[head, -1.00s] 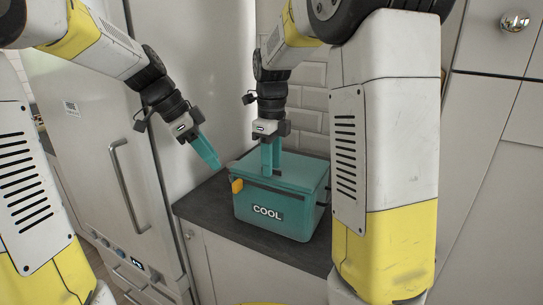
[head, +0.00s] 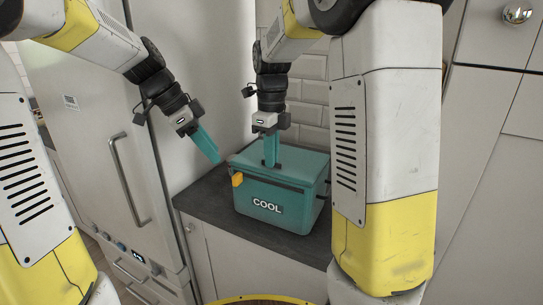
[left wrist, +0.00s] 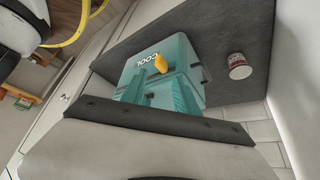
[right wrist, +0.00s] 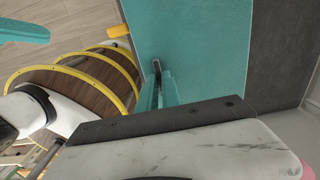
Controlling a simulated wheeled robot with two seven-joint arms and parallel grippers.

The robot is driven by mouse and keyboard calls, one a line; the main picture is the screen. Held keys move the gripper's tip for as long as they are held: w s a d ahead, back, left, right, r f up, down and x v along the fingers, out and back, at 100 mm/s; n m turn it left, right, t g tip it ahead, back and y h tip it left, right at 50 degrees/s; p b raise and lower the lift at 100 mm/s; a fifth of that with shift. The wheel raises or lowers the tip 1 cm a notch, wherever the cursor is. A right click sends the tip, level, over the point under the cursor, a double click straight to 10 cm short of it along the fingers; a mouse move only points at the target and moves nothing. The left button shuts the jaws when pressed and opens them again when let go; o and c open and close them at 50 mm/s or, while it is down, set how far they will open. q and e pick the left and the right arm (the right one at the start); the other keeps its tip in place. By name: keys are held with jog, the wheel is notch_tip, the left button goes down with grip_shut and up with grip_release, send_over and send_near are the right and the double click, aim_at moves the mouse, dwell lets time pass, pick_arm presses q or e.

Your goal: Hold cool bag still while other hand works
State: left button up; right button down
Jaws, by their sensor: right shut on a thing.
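The teal cool bag (head: 262,208) stands upright on the dark worktop, its COOL label facing me. An orange tab (head: 237,180) is at its upper left front corner. My right gripper (head: 270,163) points down at the bag's top. Its fingers are shut on a small dark piece of the bag, probably a handle, mostly hidden; the right wrist view shows it (right wrist: 157,68) between the fingertips. My left gripper (head: 215,156) is in the air to the left of the bag, apart from it. In the left wrist view its fingers are apart and empty, with the orange tab (left wrist: 161,63) seen between them.
The slate worktop (head: 205,205) is bare left of the bag. A small red and white tub (left wrist: 239,66) stands on it in the left wrist view. A white fridge (head: 100,150) is at the left; a tiled wall (head: 310,115) is behind.

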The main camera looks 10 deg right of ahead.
aim_at(237, 179)
dwell(0.8)
pick_arm(q)
jog(key=shift+c, duration=1.2)
jog(key=shift+w+a+n, duration=0.25)
jog(key=shift+a+n, duration=0.1)
jog(key=shift+n, duration=0.05)
jog(key=c, duration=0.4)
jog(key=w+a+n, duration=0.1)
jog(key=a+n, duration=0.1)
jog(key=w+a+n+h, duration=0.1)
jog(key=n, duration=0.1)
jog(key=w+a+n, duration=0.1)
jog(key=a+n, duration=0.1)
jog(key=shift+w+a+f+g, duration=0.2)
jog(key=shift+a+g, duration=0.1)
grip_shut()
jog(key=s+d+f+n, duration=0.1)
jog(key=s+d+f, duration=0.1)
jog(key=d+f, duration=0.6)
jog(key=shift+d+h, duration=0.3)
jog(key=shift+d, duration=0.05)
